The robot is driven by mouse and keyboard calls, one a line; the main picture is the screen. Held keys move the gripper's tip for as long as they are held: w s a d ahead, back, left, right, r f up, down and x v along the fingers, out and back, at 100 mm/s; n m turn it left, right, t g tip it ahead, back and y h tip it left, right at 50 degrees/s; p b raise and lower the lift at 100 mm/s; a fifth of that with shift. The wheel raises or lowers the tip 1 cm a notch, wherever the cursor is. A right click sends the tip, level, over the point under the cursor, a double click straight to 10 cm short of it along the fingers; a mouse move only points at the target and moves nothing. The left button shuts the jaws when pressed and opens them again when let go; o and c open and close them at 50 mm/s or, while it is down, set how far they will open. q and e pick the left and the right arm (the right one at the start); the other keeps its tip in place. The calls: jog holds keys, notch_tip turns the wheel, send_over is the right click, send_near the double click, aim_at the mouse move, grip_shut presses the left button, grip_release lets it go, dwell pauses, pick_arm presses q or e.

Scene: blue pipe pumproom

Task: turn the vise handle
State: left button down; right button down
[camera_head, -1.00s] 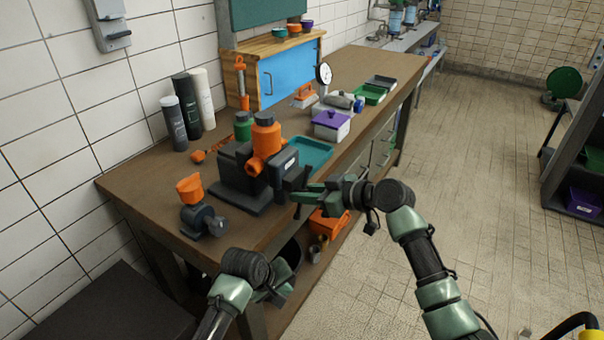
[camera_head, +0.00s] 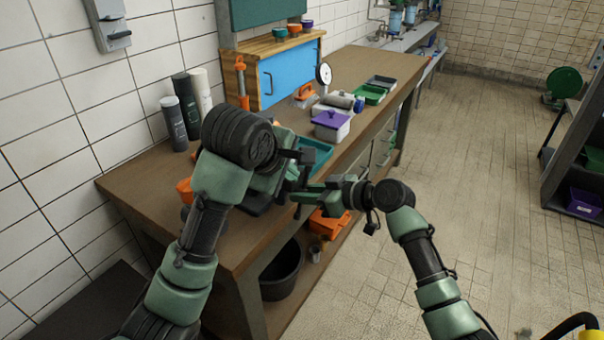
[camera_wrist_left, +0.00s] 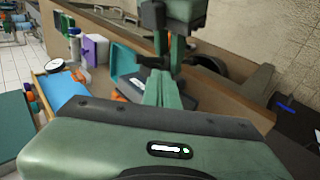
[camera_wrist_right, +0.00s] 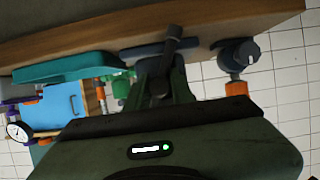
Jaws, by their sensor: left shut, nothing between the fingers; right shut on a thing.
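The dark vise on the bench is mostly hidden behind my left arm in the head view; part of its base (camera_head: 258,207) shows below the arm. In the right wrist view the dark vise handle (camera_wrist_right: 173,42) crosses the tips of my right gripper (camera_wrist_right: 160,72), which is shut on it. My right gripper (camera_head: 305,192) reaches the bench's front edge from the right in the head view. My left gripper (camera_head: 284,182) is over the vise area, close to the right one. In the left wrist view its fingers (camera_wrist_left: 162,82) are together and hold nothing.
A teal tray (camera_head: 318,154) lies just behind the grippers. A purple-lidded box (camera_head: 331,124) and a blue-fronted cabinet (camera_head: 285,77) stand farther back. A black bucket (camera_head: 281,272) is under the bench.

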aim_at(307, 174)
pick_arm(q)
jog(key=x, duration=0.5)
jog(key=w+r+x, duration=0.1)
jog(key=x, duration=0.1)
jog(key=shift+w+d+f, duration=0.1)
jog(key=shift+d+f, duration=0.1)
pick_arm(e)
jog(key=shift+f, duration=0.3)
pick_arm(q)
jog(key=shift+w+d+f, duration=0.2)
jog(key=shift+w, duration=0.2)
jog(key=shift+w+d+f, duration=0.1)
jog(key=shift+w+d, duration=0.05)
jog(key=shift+w, duration=0.15)
pick_arm(e)
jog(key=shift+s, duration=0.1)
pick_arm(q)
jog(key=shift+w, duration=0.15)
pick_arm(e)
jog(key=shift+s+a+r, duration=0.15)
jog(key=shift+a, duration=0.1)
jog(key=c, duration=1.3)
grip_release()
jog(key=shift+c, duration=0.2)
pick_arm(q)
jog(key=shift+w+d+f, duration=0.1)
pick_arm(e)
jog(key=shift+o, duration=0.7)
jog(key=shift+w+d, duration=0.2)
jog(key=shift+d, duration=0.05)
